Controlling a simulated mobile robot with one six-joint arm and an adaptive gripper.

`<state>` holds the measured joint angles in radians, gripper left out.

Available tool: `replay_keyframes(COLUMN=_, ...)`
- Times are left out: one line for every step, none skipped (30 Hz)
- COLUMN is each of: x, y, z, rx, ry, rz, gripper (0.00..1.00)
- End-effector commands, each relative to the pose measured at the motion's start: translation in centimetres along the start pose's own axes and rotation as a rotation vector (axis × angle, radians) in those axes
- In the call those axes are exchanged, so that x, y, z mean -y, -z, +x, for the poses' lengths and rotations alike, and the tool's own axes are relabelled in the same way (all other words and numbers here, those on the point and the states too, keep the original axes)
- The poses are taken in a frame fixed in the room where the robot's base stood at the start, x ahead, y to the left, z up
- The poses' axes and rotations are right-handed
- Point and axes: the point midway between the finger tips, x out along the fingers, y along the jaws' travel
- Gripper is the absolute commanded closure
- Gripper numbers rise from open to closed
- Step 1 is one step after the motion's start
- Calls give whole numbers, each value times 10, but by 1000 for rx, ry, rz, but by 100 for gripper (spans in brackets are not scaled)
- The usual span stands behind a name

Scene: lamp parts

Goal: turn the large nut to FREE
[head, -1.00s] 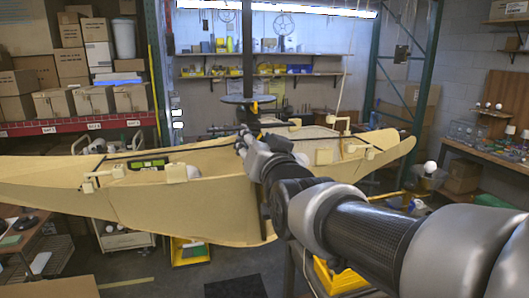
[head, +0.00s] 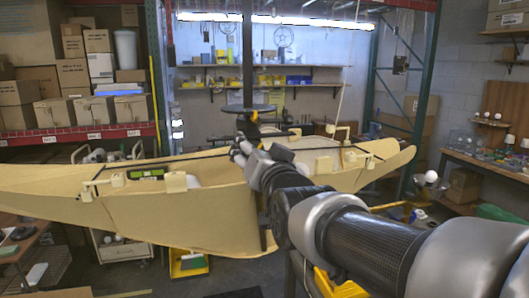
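A dark vertical rod (head: 247,60) runs down from the top of the head view to a round, dark disc (head: 235,108). The disc sits level around the rod, above the large tan, boat-shaped lamp body (head: 215,215). I cannot make out the large nut as a separate part, nor any FREE mark. A small yellow patch shows there.
Small cream blocks and bars (head: 175,182) stand along the lamp body's rim, with a green level (head: 147,174) at left. Stacked boxes on a red rack (head: 80,137) are at far left. A workbench (head: 480,155) is at right. A yellow tray (head: 188,262) lies below the lamp body.

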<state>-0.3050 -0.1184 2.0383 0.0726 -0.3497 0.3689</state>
Motion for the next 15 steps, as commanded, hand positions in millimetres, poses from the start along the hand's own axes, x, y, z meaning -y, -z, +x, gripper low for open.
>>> replay_keyframes(x=0, y=0, z=0, rx=0, ry=0, rz=0, gripper=41)
replay_keyframes(x=0, y=0, z=0, rx=0, ry=0, rz=0, gripper=41)
replay_keyframes(x=0, y=0, z=0, rx=0, ry=0, rz=0, gripper=41)
replay_keyframes(x=0, y=0, z=0, rx=0, ry=0, rz=0, gripper=41)
replay_keyframes(x=0, y=0, z=0, rx=0, ry=0, rz=0, gripper=41)
replay_keyframes(x=0, y=0, z=0, rx=0, ry=0, rz=0, gripper=41)
replay_keyframes(x=0, y=0, z=0, rx=0, ry=0, rz=0, gripper=41)
replay_keyframes(x=0, y=0, z=-1, rx=-1, ry=0, rz=0, gripper=41)
replay_keyframes(x=0, y=0, z=-4, rx=-1, ry=0, rz=0, gripper=41)
replay_keyframes(x=0, y=1, z=-6, rx=-1, ry=1, rz=0, gripper=41)
replay_keyframes(x=0, y=1, z=-9, rx=-2, ry=1, rz=0, gripper=41)
replay_keyframes(x=1, y=1, z=-15, rx=-2, ry=1, rz=0, gripper=41)
replay_keyframes(x=1, y=1, z=-19, rx=-2, ry=1, rz=0, gripper=41)
replay_keyframes(x=1, y=1, z=-25, rx=-2, ry=1, rz=0, gripper=41)
replay_keyframes(x=1, y=1, z=-33, rx=-3, ry=1, rz=0, gripper=41)
